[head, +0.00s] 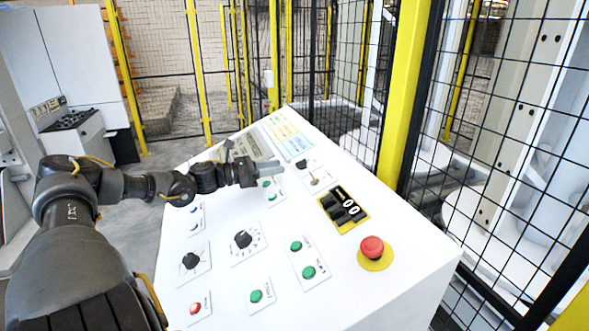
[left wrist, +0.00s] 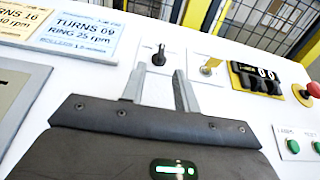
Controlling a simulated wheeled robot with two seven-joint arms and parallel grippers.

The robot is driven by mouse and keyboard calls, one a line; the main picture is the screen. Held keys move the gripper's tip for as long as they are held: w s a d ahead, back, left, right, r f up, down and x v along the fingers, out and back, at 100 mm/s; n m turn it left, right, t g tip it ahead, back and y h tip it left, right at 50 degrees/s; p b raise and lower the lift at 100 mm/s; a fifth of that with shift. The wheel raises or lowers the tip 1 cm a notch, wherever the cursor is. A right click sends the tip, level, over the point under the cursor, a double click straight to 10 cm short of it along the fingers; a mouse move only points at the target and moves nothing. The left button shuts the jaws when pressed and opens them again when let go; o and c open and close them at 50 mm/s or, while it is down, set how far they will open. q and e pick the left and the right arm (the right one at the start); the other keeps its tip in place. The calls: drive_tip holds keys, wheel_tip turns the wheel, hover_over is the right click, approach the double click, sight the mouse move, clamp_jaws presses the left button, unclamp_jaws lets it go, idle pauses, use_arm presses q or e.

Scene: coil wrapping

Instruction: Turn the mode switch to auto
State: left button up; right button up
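A small black selector switch (head: 301,163) stands on a pale plate near the far right edge of the white control panel; its label is too small to read, so I cannot confirm it is the mode switch. In the left wrist view the black switch (left wrist: 158,57) shows just beyond the fingertips, in line with the gap. My left gripper (head: 275,167) reaches over the panel from the left. Its two grey fingers (left wrist: 159,82) are apart, with nothing between them, and short of the switch. My right gripper is not in view.
A brass key switch (head: 314,181) sits close beside the black switch. A yellow-framed counter block (head: 343,209) and a red emergency button (head: 372,247) lie nearer on the panel (head: 400,235). Green buttons and black knobs fill the front. A mesh fence stands behind.

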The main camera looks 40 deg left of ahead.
sight(293, 175)
use_arm(q)
drive_tip(key=shift+w+d+b, duration=0.25)
drive_tip(key=shift+w+b, duration=0.05)
drive_tip(key=shift+w, duration=0.1)
drive_tip(key=shift+w+r+p, duration=0.2)
drive_tip(key=shift+r+p, duration=0.1)
drive_tip(key=shift+w+d, duration=0.1)
drive_tip(key=shift+w, duration=0.2)
drive_tip(key=shift+p+x, duration=0.55)
drive_tip(key=shift+x, duration=0.5)
drive_tip(key=shift+p+x, duration=0.5)
drive_tip(key=shift+x, duration=0.6)
drive_tip(key=shift+d+f, duration=0.15)
drive_tip(key=shift+f, duration=0.05)
drive_tip(key=shift+s, duration=0.1)
